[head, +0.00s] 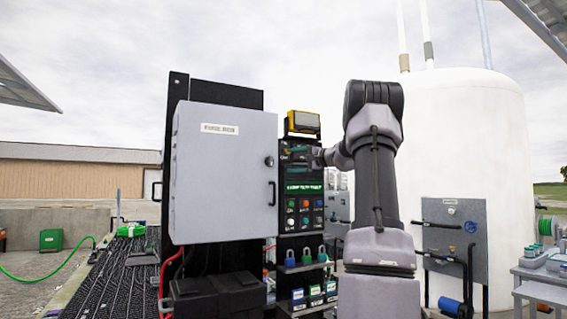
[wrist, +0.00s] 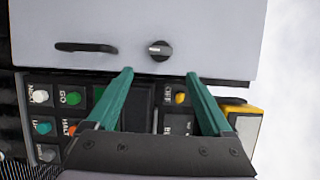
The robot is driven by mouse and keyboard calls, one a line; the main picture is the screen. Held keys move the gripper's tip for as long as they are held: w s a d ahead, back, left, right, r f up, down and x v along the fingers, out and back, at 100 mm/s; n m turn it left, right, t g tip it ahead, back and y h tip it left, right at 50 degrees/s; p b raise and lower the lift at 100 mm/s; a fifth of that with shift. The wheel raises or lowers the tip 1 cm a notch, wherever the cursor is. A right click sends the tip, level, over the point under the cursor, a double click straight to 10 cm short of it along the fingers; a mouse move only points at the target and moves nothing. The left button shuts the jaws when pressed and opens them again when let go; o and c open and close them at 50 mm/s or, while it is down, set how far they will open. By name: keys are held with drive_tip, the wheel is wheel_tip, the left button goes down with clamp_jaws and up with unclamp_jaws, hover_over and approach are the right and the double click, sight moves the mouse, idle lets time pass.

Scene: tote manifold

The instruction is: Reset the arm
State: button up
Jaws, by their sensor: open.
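My arm rises on the right of the head view and bends left at the top. My gripper (head: 298,153) is in front of the upper part of the black control panel (head: 304,243). In the wrist view, my gripper (wrist: 160,76) shows two green fingers spread apart, with nothing between them. Their tips overlap the lower edge of the grey cabinet door (wrist: 140,25) in that picture. I cannot tell whether they touch anything.
The closed grey cabinet (head: 222,180) has a black handle (wrist: 86,47) and a knob (wrist: 160,50). Coloured buttons and a yellow-framed device (head: 303,122) are close by. Padlocks (head: 306,256) hang below the panel. A white tank (head: 470,150) stands right.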

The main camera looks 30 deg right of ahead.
drive_tip(key=shift+v, duration=1)
drive_tip(key=s+a+f+n+g, duration=0.25)
drive_tip(key=s+a, duration=0.25)
drive_tip(key=a, duration=0.3)
drive_tip(key=s+a+f+n+g+h, duration=0.1)
drive_tip(key=s+a+f+g, duration=0.15)
drive_tip(key=s+a, duration=0.45)
drive_tip(key=s+a+f+n+g, duration=0.1)
drive_tip(key=s+a+f+g, duration=0.15)
drive_tip(key=a, duration=0.75)
drive_tip(key=s+a+f+n+h, duration=0.1)
drive_tip(key=s+f, duration=0.3)
drive_tip(key=s, duration=0.4)
drive_tip(key=s+a+f+n+g+h, duration=0.1)
drive_tip(key=s+f+n+h, duration=0.1)
drive_tip(key=s+f, duration=0.3)
drive_tip(key=s+a+f+n+h, duration=0.1)
drive_tip(key=s+f, duration=0.3)
drive_tip(key=s, duration=0.7)
drive_tip(key=shift+s+f+g, duration=0.35)
drive_tip(key=shift+s, duration=0.05)
drive_tip(key=shift+n, duration=0.25)
